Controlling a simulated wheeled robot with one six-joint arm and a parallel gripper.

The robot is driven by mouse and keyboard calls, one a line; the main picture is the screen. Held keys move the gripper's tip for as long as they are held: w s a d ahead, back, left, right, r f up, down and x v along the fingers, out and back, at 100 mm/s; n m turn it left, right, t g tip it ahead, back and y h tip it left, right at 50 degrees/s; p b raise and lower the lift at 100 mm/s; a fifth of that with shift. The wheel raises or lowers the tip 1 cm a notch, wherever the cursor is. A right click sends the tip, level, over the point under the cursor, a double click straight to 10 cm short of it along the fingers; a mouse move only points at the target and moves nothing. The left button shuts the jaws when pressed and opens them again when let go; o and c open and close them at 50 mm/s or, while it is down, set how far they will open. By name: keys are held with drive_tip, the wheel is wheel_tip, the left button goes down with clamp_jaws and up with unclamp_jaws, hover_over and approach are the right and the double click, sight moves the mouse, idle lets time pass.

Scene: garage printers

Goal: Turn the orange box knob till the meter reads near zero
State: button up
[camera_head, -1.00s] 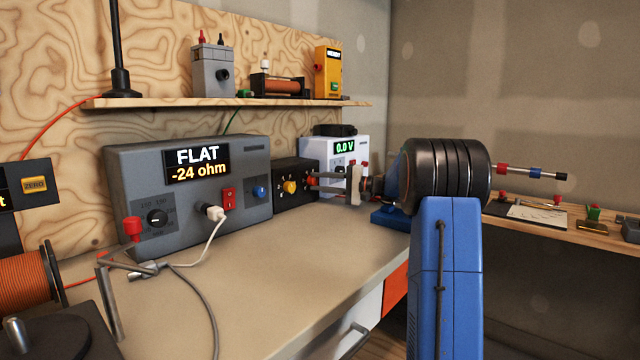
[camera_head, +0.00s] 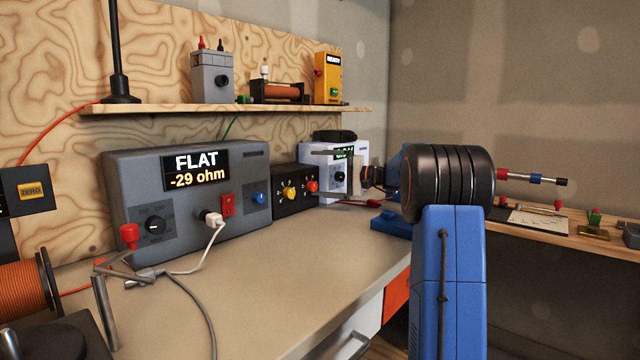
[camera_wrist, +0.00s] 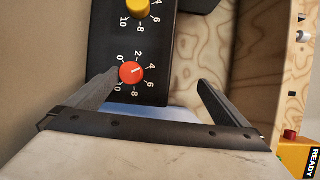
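The black box (camera_head: 292,206) on the bench carries a yellow knob (camera_head: 289,193) and an orange-red knob (camera_head: 312,186). In the wrist view the orange-red knob (camera_wrist: 131,72) sits on a numbered dial, its white mark slanting to the upper right, and the yellow knob (camera_wrist: 138,8) shows at the top edge. The grey meter (camera_head: 240,215) reads "FLAT -29 ohm". My gripper (camera_wrist: 160,82) is open and empty; its fingers are spread wide to either side of the orange-red knob in the picture, apart from it.
A white supply (camera_head: 361,160) stands right of the black box, its display partly covered by my gripper. A white cable (camera_head: 213,236) plugs into the grey meter. A wooden shelf (camera_head: 220,109) runs above. The bench top (camera_head: 290,262) in front is largely clear.

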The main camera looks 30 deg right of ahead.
drive_tip(key=r, duration=0.5)
drive_tip(key=shift+a+r, duration=0.15)
drive_tip(key=shift+a, duration=0.2)
wheel_tip(320, 180, down, 4)
drive_tip(key=shift+r, duration=0.1)
drive_tip(key=shift+v, duration=1.15)
drive_tip(key=shift+s+d+r, duration=0.35)
drive_tip(key=shift+s, duration=0.05)
drive_tip(key=c, duration=0.8)
drive_tip(key=shift+s+d+f, duration=0.25)
drive_tip(key=shift+d, duration=0.1)
drive_tip(key=shift+c, duration=0.7)
drive_tip(key=r+v, duration=0.1)
drive_tip(key=v, duration=1.5)
drive_tip(key=shift+s+a+r, duration=0.15)
drive_tip(key=shift+s+r, duration=0.05)
drive_tip(key=shift+r, duration=0.2)
